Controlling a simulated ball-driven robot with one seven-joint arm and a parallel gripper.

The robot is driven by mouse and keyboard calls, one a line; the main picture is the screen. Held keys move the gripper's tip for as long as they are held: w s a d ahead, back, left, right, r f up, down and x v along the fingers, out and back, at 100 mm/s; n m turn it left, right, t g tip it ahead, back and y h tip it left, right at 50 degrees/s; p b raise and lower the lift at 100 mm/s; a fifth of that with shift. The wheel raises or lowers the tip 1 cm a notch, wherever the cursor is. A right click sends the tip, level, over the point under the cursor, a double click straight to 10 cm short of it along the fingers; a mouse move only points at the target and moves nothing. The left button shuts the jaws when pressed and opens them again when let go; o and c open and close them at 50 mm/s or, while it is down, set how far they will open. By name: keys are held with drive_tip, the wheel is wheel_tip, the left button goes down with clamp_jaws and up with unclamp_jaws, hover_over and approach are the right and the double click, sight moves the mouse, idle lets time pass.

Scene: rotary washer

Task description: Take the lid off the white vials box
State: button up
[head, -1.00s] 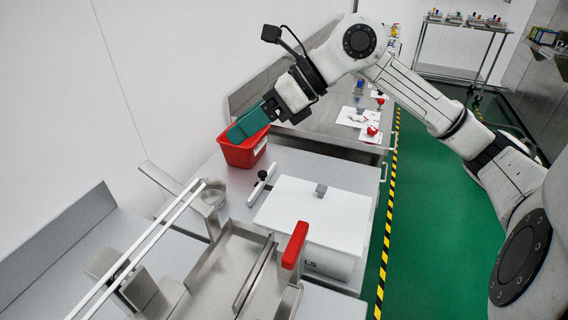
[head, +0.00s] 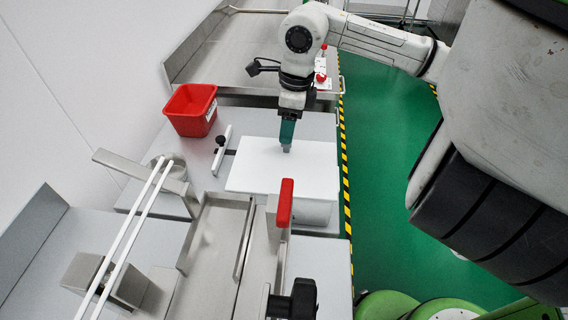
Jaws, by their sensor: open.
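The white vials box (head: 316,212) stands on the grey table, with its flat white lid (head: 255,172) on top. A small grey handle (head: 287,149) sits on the lid. My gripper (head: 287,140) is above the lid, pointing down, with its green fingers at the handle. The jaws are open; whether they touch the handle cannot be told from this view. The fingers partly hide the handle.
A red bin (head: 191,110) stands at the back left of the box. A T-shaped bar with a black knob (head: 221,142) is left of the lid. A red handle (head: 285,203) on the steel machine (head: 215,245) stands in front of the box. Two white rails (head: 125,240) lie at left.

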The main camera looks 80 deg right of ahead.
sight(285, 162)
drive_tip(key=shift+a+f+p, duration=0.15)
drive_tip(key=shift+f+p, duration=0.3)
drive_tip(key=shift+f, duration=1.6)
clamp_jaws()
